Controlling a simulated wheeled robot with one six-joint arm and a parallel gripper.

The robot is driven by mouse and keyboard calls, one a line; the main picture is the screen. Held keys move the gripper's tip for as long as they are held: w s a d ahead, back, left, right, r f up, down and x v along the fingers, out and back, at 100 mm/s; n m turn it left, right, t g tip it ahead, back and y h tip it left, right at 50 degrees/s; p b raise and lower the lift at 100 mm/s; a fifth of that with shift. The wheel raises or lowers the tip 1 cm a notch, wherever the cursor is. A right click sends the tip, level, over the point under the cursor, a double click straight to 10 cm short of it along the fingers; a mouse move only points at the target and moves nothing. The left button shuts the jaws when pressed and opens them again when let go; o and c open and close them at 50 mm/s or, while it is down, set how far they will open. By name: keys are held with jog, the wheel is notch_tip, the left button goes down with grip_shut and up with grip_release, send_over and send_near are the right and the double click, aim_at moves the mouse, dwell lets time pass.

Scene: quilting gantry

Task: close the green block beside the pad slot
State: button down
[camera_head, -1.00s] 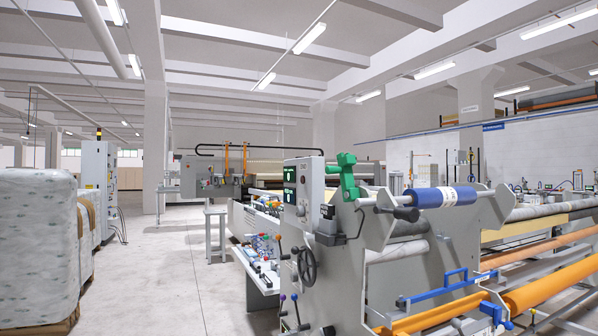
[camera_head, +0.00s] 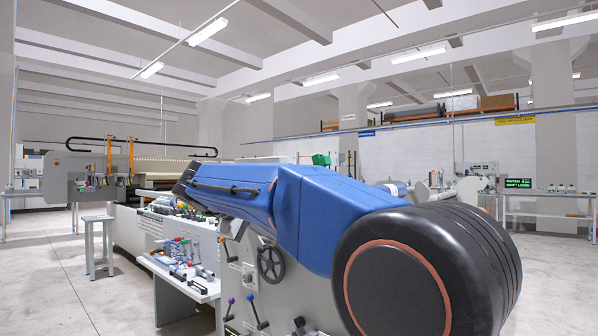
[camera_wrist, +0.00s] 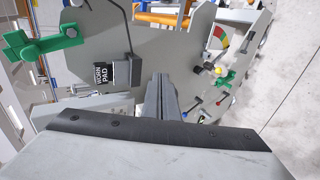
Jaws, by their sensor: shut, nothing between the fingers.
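In the wrist view a green block (camera_wrist: 42,42) with a stubby arm is at the upper left, on the grey machine end plate (camera_wrist: 155,50). Right of it is a black pad holder (camera_wrist: 128,70) beside a label (camera_wrist: 103,75) reading "WORN PAD". My gripper (camera_wrist: 162,82) is shut and empty, right of the pad holder and apart from the green block. A second, smaller green part (camera_wrist: 226,79) is on the right. In the head view only a bit of green (camera_head: 321,159) shows above my blue arm, which hides most of the end plate.
In the head view a handwheel (camera_head: 271,265) and several levers are on the machine's near side. A side shelf (camera_head: 185,275) with small parts juts out left of them. A stool (camera_head: 98,245) stands farther left. Floor is open at far left and right.

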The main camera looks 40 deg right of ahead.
jog(key=w+d+r+m+g+h, duration=0.25)
jog(key=w+d+r, duration=0.2)
jog(key=r, duration=0.35)
jog(key=w+d+r+m+g+h, duration=0.1)
jog(key=w+d+r+g+h, duration=0.2)
jog(key=w+r, duration=0.45)
jog(key=s+d+r, duration=0.2)
jog(key=s+d, duration=0.5)
jog(key=d, duration=0.2)
jog(key=shift+d, duration=0.15)
jog(key=shift+s+r+m+h, duration=0.1)
jog(key=shift+s+m+h, duration=0.05)
jog(key=shift+m+h, duration=0.15)
